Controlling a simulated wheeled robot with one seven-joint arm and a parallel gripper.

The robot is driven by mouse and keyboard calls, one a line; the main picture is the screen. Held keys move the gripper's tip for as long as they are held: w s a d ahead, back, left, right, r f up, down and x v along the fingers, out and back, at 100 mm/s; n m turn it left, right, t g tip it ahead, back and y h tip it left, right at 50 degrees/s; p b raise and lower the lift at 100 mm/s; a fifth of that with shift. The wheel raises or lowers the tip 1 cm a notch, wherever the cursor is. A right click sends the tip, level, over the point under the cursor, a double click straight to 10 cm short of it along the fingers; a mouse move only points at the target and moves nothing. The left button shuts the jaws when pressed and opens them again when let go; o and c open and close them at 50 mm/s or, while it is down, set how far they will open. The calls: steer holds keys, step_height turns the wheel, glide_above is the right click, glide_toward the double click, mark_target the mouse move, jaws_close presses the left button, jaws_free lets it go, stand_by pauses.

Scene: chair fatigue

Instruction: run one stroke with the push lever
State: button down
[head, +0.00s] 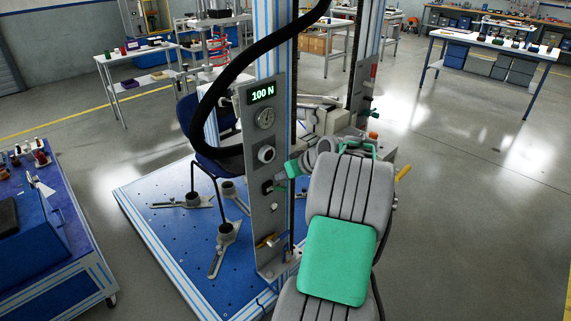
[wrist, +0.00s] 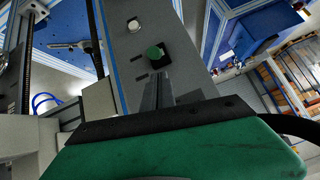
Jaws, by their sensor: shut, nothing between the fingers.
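A tall grey control panel (head: 260,140) stands on the blue platform, its display reading 100 N. A black block with a round green knob (wrist: 155,53) is on the panel in the wrist view; I cannot tell for certain that it is the push lever. The black block (head: 267,187) also shows in the head view. My gripper (wrist: 158,80) is shut and empty, its grey fingers pointing at the panel just short of the knob. Contact cannot be made out. A dark blue chair (head: 208,160) stands behind the panel, partly hidden by it and a black hose.
A round knob (head: 266,154) is higher on the panel, and a yellow handle (head: 266,241) is lower. A blue-topped cart (head: 50,225) stands at the left. Worktables stand at the back. The floor (head: 480,170) at the right is clear.

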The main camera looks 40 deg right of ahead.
steer(key=shift+s+a+f, duration=0.15)
steer(key=shift+s+f, duration=0.2)
steer(key=shift+f, duration=0.2)
steer(key=shift+f, duration=0.1)
